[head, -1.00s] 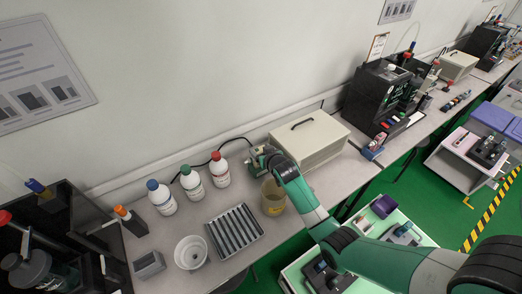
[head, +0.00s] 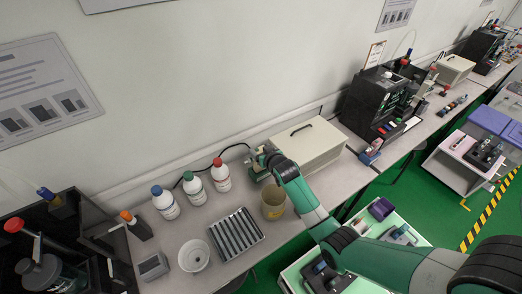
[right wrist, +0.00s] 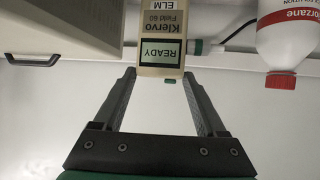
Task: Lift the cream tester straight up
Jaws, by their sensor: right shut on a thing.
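The cream tester (right wrist: 160,30) shows in the right wrist view, with a dark-framed "READY" screen and the label "Klervo Field 60 ELM". In the head view my right gripper (head: 262,158) is at the back of the bench, between the red-capped bottle and the cream case. There the gripper and arm largely hide the tester, and I cannot tell whether it is clear of the bench. My left gripper is not in view.
The cream case (head: 307,145) stands close to the right of the gripper. Bottles with red (head: 221,175), green (head: 194,187) and blue (head: 165,202) caps stand left. A beaker (head: 273,202), a slotted grey tray (head: 237,234) and a white bowl (head: 194,255) are nearer the front.

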